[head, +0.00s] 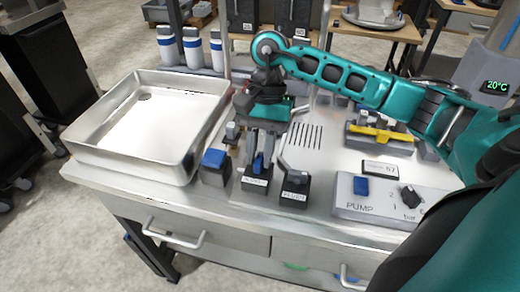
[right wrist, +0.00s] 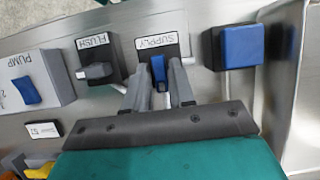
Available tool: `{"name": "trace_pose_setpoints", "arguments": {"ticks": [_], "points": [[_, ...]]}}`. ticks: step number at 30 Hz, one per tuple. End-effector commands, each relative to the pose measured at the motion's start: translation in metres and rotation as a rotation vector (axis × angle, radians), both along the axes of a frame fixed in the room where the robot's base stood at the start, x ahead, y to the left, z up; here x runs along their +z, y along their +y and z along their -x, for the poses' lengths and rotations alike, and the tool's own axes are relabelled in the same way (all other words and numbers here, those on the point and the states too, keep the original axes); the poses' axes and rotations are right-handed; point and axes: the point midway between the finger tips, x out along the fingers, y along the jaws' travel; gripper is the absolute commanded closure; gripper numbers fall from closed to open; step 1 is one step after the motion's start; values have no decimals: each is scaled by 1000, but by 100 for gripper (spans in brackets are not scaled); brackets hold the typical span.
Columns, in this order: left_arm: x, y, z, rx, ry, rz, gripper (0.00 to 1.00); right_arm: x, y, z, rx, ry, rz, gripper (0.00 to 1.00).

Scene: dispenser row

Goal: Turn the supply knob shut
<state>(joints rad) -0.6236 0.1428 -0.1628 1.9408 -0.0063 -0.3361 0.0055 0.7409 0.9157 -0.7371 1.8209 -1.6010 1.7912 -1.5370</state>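The supply knob is a blue lever (right wrist: 158,68) on a black base, with a SUPPLY label beside it in the right wrist view. It also shows in the head view as a blue lever (head: 258,163). My right gripper (head: 260,152) points down over it, one finger on each side. In the right wrist view the fingertips (right wrist: 158,75) straddle the lever. They are apart, with narrow gaps to the lever, so the gripper looks open. The lever's lower end is partly hidden between the fingers. My left gripper is not in view.
The FLUSH unit with a grey lever (right wrist: 95,71) stands close beside the supply unit. A blue block on a black base (head: 214,160) is on the other side. The pump box (head: 380,211), a steel tray (head: 120,160) and a yellow-handled part (head: 380,133) share the bench.

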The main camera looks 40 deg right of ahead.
Motion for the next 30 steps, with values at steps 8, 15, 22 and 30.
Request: {"name": "trace_pose_setpoints", "arguments": {"ticks": [8, 15, 22, 30], "points": [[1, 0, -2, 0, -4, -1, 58, 0, 0, 0, 0, 0, 0, 100], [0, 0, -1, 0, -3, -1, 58, 0, 0, 0, -4, -1, 0, 100], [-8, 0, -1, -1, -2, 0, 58, -1, 0, 0, -58, -1, -1, 100], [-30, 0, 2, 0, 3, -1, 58, -4, -2, 1, -244, -3, -1, 100]]}}
